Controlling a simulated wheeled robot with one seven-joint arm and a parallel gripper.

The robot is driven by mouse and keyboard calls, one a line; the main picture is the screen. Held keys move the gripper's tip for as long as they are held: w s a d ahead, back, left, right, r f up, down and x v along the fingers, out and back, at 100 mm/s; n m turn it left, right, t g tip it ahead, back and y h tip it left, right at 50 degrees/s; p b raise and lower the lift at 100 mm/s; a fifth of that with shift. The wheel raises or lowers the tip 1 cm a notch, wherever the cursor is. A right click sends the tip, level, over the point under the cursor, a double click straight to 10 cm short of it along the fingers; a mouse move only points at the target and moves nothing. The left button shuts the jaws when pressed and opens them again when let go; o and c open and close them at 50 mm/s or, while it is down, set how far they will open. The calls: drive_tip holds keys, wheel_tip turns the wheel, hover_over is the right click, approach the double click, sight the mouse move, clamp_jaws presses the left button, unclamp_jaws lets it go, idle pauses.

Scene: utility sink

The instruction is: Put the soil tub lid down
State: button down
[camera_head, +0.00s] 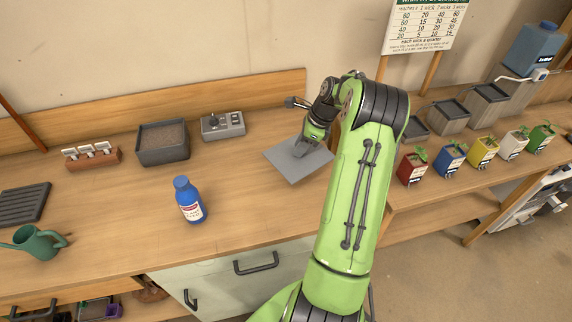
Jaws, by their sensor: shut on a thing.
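The soil tub (163,153), a dark grey square box, stands open to the left with brown soil showing inside.
A blue bottle (188,200) stands upright in front of the tub. The grey control box (222,126) is behind the lid. A brown rack (93,155), green watering can (36,241) and dark tray (24,203) are at left. Several potted seedlings (451,158) line the right shelf. Bench between bottle and lid is clear.

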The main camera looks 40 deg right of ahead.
drive_tip(key=f, duration=0.3)
drive_tip(key=f+b, duration=0.1)
drive_tip(key=f, duration=0.5)
drive_tip(key=shift+s+f, duration=0.15)
drive_tip(key=shift+s, duration=0.15)
drive_tip(key=c, duration=0.9)
unclamp_jaws()
drive_tip(key=shift+f, duration=0.1)
